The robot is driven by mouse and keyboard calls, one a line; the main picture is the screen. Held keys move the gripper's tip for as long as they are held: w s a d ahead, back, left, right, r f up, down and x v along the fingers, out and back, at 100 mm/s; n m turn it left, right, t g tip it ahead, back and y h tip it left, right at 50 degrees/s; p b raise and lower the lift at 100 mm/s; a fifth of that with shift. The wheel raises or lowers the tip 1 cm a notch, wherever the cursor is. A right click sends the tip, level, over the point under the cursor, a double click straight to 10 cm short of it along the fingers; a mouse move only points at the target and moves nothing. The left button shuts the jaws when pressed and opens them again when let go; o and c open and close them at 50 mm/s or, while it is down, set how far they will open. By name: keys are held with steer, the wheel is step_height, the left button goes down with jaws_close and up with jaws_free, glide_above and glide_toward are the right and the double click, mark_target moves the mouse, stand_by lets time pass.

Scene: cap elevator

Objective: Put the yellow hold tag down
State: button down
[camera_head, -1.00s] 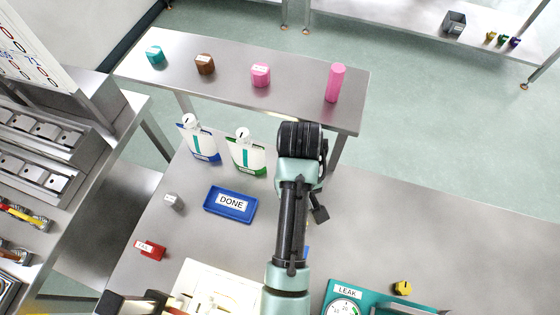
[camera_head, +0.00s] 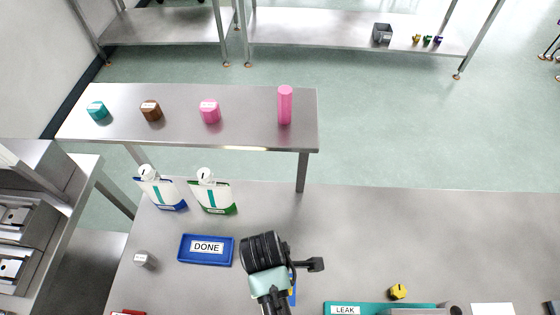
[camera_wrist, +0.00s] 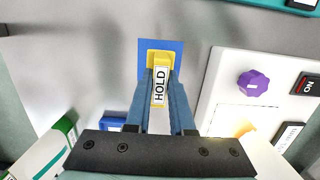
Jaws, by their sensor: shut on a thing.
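The yellow hold tag (camera_wrist: 160,58), with a white HOLD label, is between the two blue fingers of my gripper (camera_wrist: 160,78) in the wrist view. The gripper is shut on it. A blue square patch (camera_wrist: 145,47) lies behind the tag on the grey table; I cannot tell whether the tag touches it. In the head view, my black wrist hides the fingers and most of the tag, and only a sliver of the blue patch (camera_head: 292,297) shows beside the wrist.
A blue DONE tray (camera_head: 183,250) is left of my wrist. Two pouches (camera_head: 162,190) (camera_head: 213,197) stand behind it. A teal LEAK device (camera_head: 380,308) and a yellow knob-like piece (camera_head: 398,292) are to the right. In the wrist view, a white panel with a purple knob (camera_wrist: 253,83) is at right.

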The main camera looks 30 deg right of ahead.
steer(key=shift+f, duration=2.05)
steer(key=shift+f, duration=0.1)
steer(key=c, duration=0.8)
jaws_free()
steer(key=r, duration=0.8)
steer(key=w+a+r, duration=0.1)
steer(key=r, duration=0.3)
steer(key=shift+a+r, duration=0.1)
